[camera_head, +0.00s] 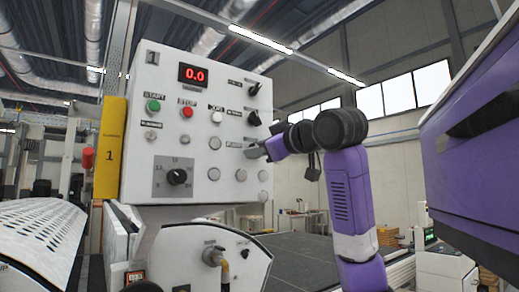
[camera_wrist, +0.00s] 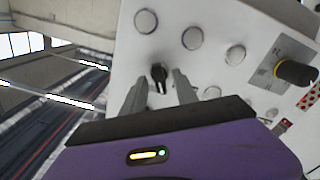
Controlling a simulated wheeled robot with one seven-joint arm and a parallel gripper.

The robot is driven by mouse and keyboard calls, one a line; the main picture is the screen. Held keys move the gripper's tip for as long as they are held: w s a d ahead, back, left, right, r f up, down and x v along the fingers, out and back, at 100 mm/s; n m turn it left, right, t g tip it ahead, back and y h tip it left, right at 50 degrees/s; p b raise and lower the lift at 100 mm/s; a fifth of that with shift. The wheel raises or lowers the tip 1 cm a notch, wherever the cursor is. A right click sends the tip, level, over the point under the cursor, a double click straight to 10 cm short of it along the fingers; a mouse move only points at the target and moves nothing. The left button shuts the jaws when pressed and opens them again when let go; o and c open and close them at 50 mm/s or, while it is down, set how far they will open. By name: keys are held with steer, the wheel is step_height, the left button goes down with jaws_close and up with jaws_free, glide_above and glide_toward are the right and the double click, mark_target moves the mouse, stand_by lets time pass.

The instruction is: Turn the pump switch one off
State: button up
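The white control panel (camera_head: 205,70) stands ahead of me. Down its right side are black rotary switches, an upper one (camera_head: 253,89) and a middle one (camera_head: 254,118); their labels are too small to read, so I cannot tell which is pump switch one. My gripper (camera_head: 258,150) is at the panel's right side, just below the middle switch, and hides what is behind it. In the wrist view, a small black switch (camera_wrist: 159,74) shows between the tips of my gripper (camera_wrist: 158,80). The fingers are apart, one on each side of it, with gaps visible.
The panel also bears a red 0.0 display (camera_head: 193,74), a green START button (camera_head: 153,106), a red STOP button (camera_head: 187,111) and a black dial (camera_head: 177,177). Round blank caps (camera_wrist: 192,38) surround the switch. A yellow box (camera_head: 110,148) is on the panel's left.

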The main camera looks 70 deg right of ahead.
steer(key=shift+s+a, duration=0.1)
steer(key=b+v, duration=0.2)
steer(key=v, duration=0.5)
steer(key=shift+s, duration=0.3)
steer(key=shift+a, duration=0.15)
